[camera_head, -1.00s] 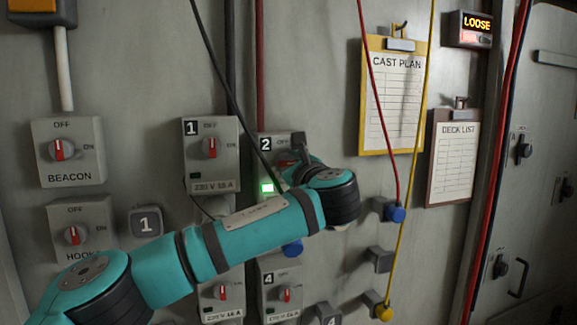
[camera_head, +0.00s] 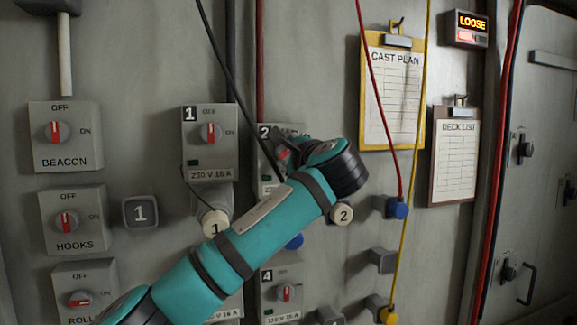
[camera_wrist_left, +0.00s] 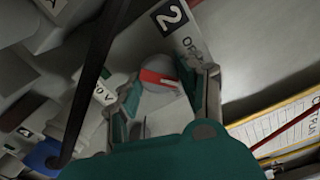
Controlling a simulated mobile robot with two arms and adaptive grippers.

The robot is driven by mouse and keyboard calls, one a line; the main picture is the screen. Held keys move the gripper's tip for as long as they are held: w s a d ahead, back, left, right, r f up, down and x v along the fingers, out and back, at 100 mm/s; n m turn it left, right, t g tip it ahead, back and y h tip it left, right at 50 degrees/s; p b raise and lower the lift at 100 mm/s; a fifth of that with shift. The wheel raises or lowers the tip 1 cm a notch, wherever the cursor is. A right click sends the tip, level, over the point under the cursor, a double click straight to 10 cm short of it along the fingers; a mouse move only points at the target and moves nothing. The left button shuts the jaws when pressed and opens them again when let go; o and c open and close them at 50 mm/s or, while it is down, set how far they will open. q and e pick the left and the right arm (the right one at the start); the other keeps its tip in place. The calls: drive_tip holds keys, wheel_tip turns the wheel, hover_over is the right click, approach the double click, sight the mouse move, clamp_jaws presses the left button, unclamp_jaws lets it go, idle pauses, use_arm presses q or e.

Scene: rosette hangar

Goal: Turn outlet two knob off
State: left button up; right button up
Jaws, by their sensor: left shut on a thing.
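The outlet two box (camera_head: 267,133) is on the wall in the middle of the head view, partly covered by my left arm. Its number plate shows in the left wrist view (camera_wrist_left: 173,16). Its knob (camera_wrist_left: 158,77), pale with a red stripe, sits between my left gripper's fingers (camera_wrist_left: 163,90) in the wrist view. My left gripper (camera_head: 284,156) is shut on this knob. In the head view the knob is mostly hidden by the gripper. The small lamp low on the box (camera_head: 267,190) looks dark. My right gripper is not in view.
The outlet one box (camera_head: 208,150) is left of it and the outlet four box (camera_head: 281,295) below. A black cable (camera_head: 236,100) hangs close by my left arm. Red (camera_head: 376,100) and yellow (camera_head: 415,120) cables hang to the right. A LOOSE sign (camera_head: 470,24) is lit.

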use_arm(q)
drive_tip(key=n+b, duration=0.2)
drive_tip(key=n, duration=0.5)
drive_tip(key=shift+f, duration=0.15)
drive_tip(key=shift+n+b, duration=0.5)
drive_tip(key=shift+n, duration=1)
drive_tip(key=o, duration=1.2)
drive_tip(key=shift+r, duration=0.2)
drive_tip(key=shift+s, duration=0.2)
drive_tip(key=v, duration=1.1)
drive_tip(key=shift+s+d, duration=0.15)
drive_tip(key=shift+s, duration=0.15)
